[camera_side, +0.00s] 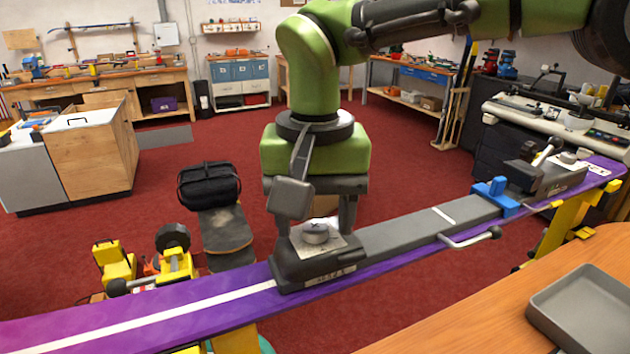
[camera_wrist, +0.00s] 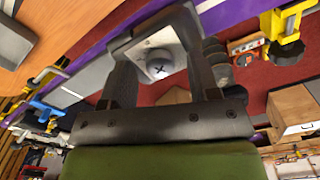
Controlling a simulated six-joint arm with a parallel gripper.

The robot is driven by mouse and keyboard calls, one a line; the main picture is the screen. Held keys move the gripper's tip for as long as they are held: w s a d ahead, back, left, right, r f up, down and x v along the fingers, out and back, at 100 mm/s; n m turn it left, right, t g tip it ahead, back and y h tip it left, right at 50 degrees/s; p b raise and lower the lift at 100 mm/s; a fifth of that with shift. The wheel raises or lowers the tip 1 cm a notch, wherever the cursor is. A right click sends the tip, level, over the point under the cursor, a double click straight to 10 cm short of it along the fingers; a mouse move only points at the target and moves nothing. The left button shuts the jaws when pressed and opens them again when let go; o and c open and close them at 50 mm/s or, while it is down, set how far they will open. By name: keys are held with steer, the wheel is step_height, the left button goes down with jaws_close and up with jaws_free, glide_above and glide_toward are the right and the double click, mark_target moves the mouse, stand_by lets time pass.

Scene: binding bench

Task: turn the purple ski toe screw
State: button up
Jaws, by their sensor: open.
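The purple ski (camera_side: 190,312) lies diagonally across the side view with a dark toe piece (camera_side: 318,275) mounted on it. A round grey screw head (camera_side: 315,233) sits on top of the toe piece on a pale plate. In the wrist view the screw (camera_wrist: 160,68) shows a cross slot. My gripper (camera_side: 316,222) points down at the toe piece, its fingers apart on either side of the screw. In the wrist view my gripper (camera_wrist: 160,62) is open, with visible room between fingers and screw. I cannot tell the exact fingertip height.
A grey track runs from the toe piece to a blue clamp (camera_side: 493,192) and the heel piece (camera_side: 548,170). A metal lever (camera_side: 470,240) sticks out in front. A grey tray (camera_side: 585,310) sits on the wooden bench (camera_side: 480,325). Yellow vise parts (camera_side: 570,225) support the ski.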

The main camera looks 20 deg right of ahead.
mark_target(315, 227)
step_height(315, 227, up, 9)
steer(key=shift+r, duration=0.2)
stand_by(0.3)
stand_by(0.5)
steer(key=s+d+r+n+t, duration=0.1)
steer(key=s+d+r, duration=0.1)
steer(key=d, duration=0.3)
steer(key=s+d+r+t+y, duration=0.1)
steer(key=d+r, duration=0.2)
steer(key=d, duration=0.1)
steer(key=s+d+r+n+t, duration=0.1)
steer(key=s+d+r, duration=0.1)
steer(key=d, duration=0.3)
steer(key=s+d+f+t, duration=0.2)
steer(key=s+d+f, duration=0.1)
steer(key=s, duration=0.3)
steer(key=s+d+f+m+t+y, duration=0.1)
steer(key=s+d+f+t, duration=0.1)
steer(key=s+d+f, duration=0.2)
steer(key=shift+s+d+f+m, duration=0.15)
steer(key=shift+s+f+m, duration=0.15)
steer(key=shift+s, duration=0.95)
